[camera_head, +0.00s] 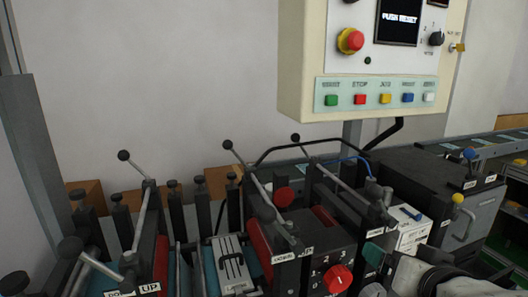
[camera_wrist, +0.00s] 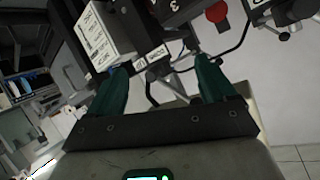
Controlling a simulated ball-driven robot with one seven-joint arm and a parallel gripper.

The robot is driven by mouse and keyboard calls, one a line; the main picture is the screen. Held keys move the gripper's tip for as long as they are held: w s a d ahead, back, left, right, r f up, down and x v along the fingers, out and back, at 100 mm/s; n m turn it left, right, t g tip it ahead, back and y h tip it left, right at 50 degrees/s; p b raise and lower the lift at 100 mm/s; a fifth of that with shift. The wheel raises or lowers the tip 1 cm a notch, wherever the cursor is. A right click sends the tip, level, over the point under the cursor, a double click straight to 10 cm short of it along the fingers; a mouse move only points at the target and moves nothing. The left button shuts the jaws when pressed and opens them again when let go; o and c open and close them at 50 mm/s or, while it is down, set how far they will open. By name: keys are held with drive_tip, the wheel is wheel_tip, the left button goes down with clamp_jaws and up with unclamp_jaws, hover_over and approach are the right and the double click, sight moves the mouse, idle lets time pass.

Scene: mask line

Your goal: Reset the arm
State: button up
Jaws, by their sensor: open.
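My gripper (camera_wrist: 162,66) has two green fingers spread apart in the wrist view, with nothing seen between their tips. In the head view one green fingertip (camera_head: 373,253) shows at the lower right, in front of the machine; the other is hard to make out. My arm (camera_head: 455,278) comes in from the lower right corner. The gripper is below and apart from the control panel (camera_head: 300,60), whose screen (camera_head: 397,20) reads "PUSH RESET".
The panel has a red and yellow knob (camera_head: 350,41), a row of coloured buttons (camera_head: 385,98) and a black dial (camera_head: 436,38). Below stands a dark machine (camera_head: 315,240) with ball-tipped levers (camera_head: 238,160) and a red dial (camera_head: 338,278). A conveyor (camera_head: 490,147) runs right. The wall area at left is clear.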

drive_tip(key=s+d+f+n+g, duration=0.1)
drive_tip(key=s+f+g, duration=0.1)
drive_tip(key=s+f, duration=0.35)
drive_tip(key=s+d+f+g, duration=0.2)
drive_tip(key=f, duration=0.7)
drive_tip(key=s+d+f+n+g, duration=0.1)
drive_tip(key=s+f+g, duration=0.1)
drive_tip(key=s+f, duration=0.35)
drive_tip(key=s+d+f+n+g, duration=0.1)
drive_tip(key=s+f+g, duration=0.4)
drive_tip(key=s+f, duration=0.9)
drive_tip(key=s, duration=0.3)
drive_tip(key=shift+f+g, duration=0.15)
drive_tip(key=shift+g, duration=0.25)
